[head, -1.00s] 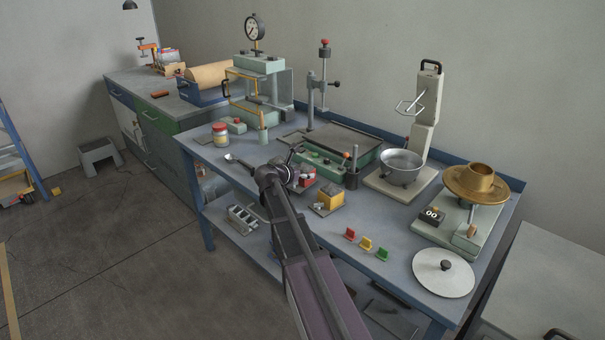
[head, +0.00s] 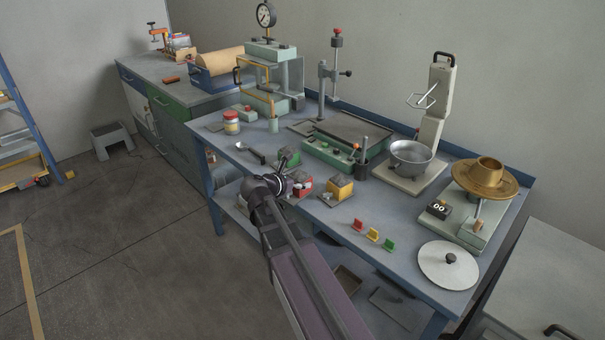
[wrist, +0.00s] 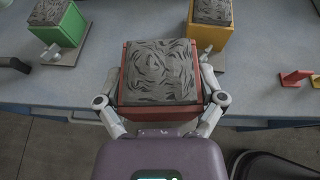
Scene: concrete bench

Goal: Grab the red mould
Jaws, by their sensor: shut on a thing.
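The red mould (wrist: 129,85) is a square box with a dark, swirl-patterned grey top. In the wrist view it sits between the two fingers of my gripper (wrist: 161,95), which press on its left and right sides. In the head view the red mould (head: 304,188) shows just right of my gripper (head: 286,186), near the bench's front edge. It overlaps that edge in the wrist view; I cannot tell its height above the bench. Its underside is hidden.
The green mould (wrist: 66,31) stands behind on the left, the yellow mould (wrist: 207,37) behind on the right. Small red (head: 358,225), yellow (head: 373,234) and green (head: 389,244) tabs stand along the bench's (head: 400,262) front. A scoop (head: 250,153) lies left of the moulds.

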